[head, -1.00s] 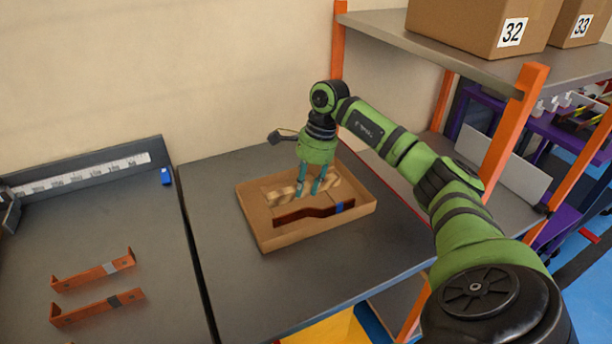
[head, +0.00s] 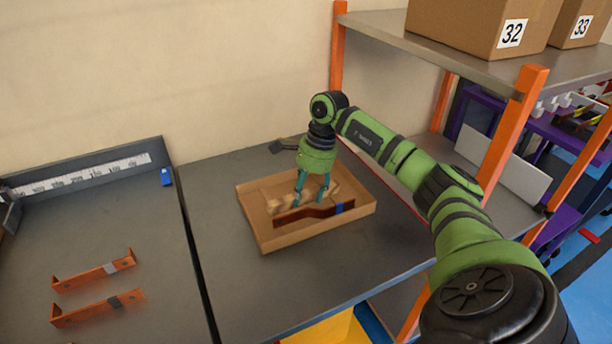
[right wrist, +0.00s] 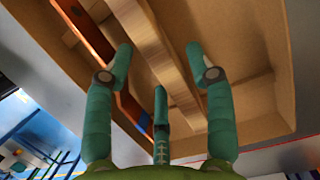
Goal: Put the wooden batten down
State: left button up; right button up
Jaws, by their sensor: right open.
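The wooden batten (head: 279,204) is pale and lies in the shallow cardboard tray (head: 262,236), behind a dark copper-brown bar (head: 300,214) with a blue band. In the right wrist view the batten (right wrist: 160,55) runs lengthwise between my spread fingers. My right gripper (head: 311,200) is open over the batten, and its fingers hide part of the middle. I cannot tell whether any finger still touches it. The brown bar (right wrist: 97,28) lies beside the batten in the right wrist view, apart from it. My left gripper is not in view.
The tray stands on a grey table (head: 250,290) with bare room in front. A shelf with orange posts (head: 510,130) and boxes stands on the right.

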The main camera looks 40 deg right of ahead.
aim_at(317, 190)
jog(key=v, duration=1.2)
